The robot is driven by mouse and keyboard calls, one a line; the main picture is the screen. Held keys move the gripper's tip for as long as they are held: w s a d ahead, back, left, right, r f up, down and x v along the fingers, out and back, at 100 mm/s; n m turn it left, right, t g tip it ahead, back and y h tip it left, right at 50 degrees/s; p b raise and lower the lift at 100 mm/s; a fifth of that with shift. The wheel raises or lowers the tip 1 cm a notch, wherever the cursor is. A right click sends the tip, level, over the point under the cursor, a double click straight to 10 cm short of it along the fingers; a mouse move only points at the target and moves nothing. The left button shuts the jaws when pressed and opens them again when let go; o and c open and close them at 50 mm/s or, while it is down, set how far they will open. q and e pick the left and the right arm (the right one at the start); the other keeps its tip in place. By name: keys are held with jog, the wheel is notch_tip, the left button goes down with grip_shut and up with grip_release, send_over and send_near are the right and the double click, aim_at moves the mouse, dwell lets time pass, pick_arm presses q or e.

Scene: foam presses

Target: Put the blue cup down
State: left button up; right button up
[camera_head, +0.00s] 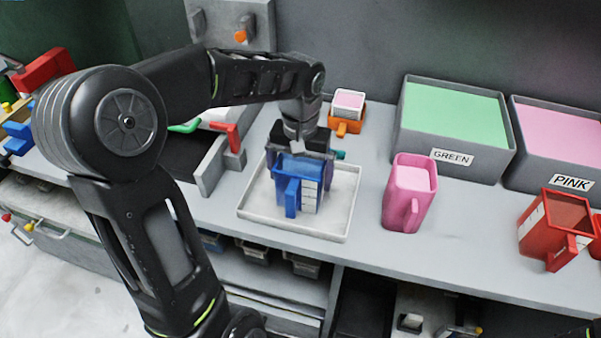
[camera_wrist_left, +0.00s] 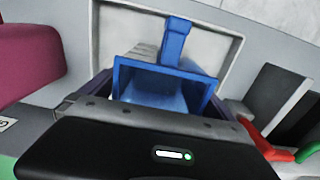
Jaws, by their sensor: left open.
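The blue cup (camera_head: 300,185) stands upright on the white tray (camera_head: 262,222), its handle facing the front. My left gripper (camera_head: 299,158) is open right behind the cup, with its fingers close around the cup's sides. In the left wrist view the cup (camera_wrist_left: 165,85) opens toward the camera and looks empty. The tray (camera_wrist_left: 222,48) shows behind it there. The gripper's body hides the near edge of the cup in the wrist view. My right gripper is not seen.
A pink cup (camera_head: 408,190) stands right of the tray, and a red cup (camera_head: 553,228) farther right. Bins marked GREEN (camera_head: 452,115) and PINK (camera_head: 560,135) stand behind. An orange cup (camera_head: 346,118) is behind the tray. The counter between the pink and red cups is clear.

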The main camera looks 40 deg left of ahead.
pick_arm(q)
notch_tip(320, 180, up, 12)
jog(key=p, duration=0.1)
jog(key=shift+r, duration=0.15)
dwell(2.0)
